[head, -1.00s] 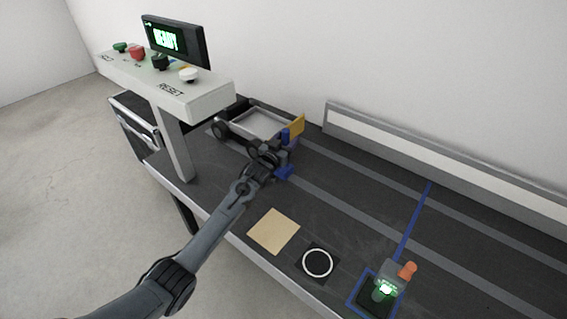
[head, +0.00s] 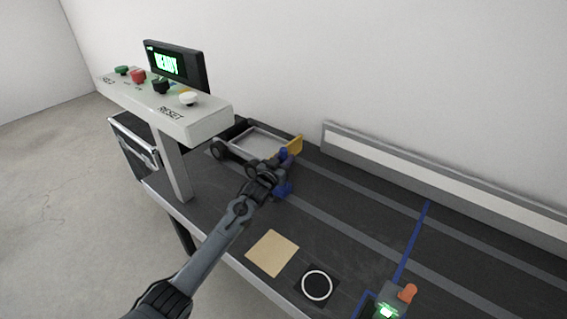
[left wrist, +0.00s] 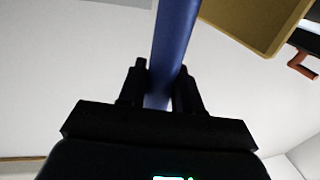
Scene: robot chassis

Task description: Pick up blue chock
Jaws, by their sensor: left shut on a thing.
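The blue chock (head: 283,188) is at the middle of the dark table, beside the wheeled cart and its yellow plate. My left gripper (head: 279,173) is at the chock and partly covers it in the head view. In the left wrist view, the two black fingers of my left gripper (left wrist: 160,84) are shut on a blue bar of the chock (left wrist: 172,45) that runs up between them. Whether the chock touches the table is hard to tell. My right gripper is in neither view.
A grey cart (head: 255,146) with black wheels and a yellow plate (head: 294,146) stands behind the gripper. A button console (head: 165,106) stands at the left. A tan square (head: 272,253), a ringed black pad (head: 317,286) and a green-lit device (head: 388,303) lie nearer. The right of the table is clear.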

